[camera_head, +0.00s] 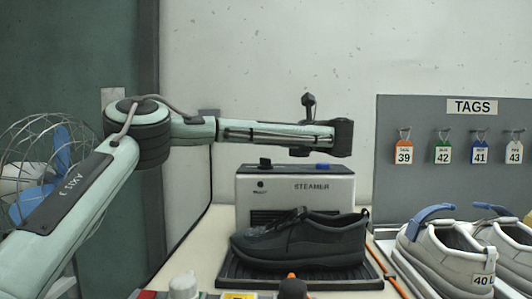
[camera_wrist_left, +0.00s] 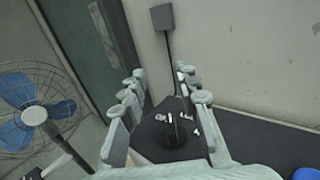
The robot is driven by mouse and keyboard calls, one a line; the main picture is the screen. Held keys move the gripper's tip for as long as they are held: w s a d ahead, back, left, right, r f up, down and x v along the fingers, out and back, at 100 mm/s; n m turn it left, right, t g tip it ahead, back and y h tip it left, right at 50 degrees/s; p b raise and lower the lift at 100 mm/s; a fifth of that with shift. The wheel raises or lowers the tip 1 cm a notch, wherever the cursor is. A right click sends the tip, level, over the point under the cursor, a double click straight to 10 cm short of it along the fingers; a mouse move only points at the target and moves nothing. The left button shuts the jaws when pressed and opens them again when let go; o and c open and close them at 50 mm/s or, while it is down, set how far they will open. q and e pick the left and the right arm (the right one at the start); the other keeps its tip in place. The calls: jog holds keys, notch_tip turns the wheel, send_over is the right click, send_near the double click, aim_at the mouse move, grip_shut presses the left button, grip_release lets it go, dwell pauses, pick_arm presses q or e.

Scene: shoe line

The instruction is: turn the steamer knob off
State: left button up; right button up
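The steamer (camera_head: 296,205) is a white box with a dark top behind a dark shoe. Its black knob (camera_head: 265,163) is on top at the left, and a blue button (camera_head: 322,166) is to its right. In the left wrist view the round black knob (camera_wrist_left: 173,133) appears between the two fingers of my left gripper (camera_wrist_left: 165,92). The fingers are spread, and I see no contact with the knob. In the head view my left arm reaches across above the steamer; its fingertips cannot be made out there. The knob's setting cannot be read. My right gripper is not in view.
A dark shoe (camera_head: 305,243) sits on a black tray in front of the steamer. White shoes (camera_head: 450,258) stand at right, below a tag board (camera_head: 440,110). A wire fan (camera_head: 45,165) is at left. A grey wall box (camera_wrist_left: 162,17) with a cable is behind.

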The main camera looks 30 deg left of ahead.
pick_arm(q)
jog(key=shift+r, duration=1.75)
jog(key=shift+o, duration=0.5)
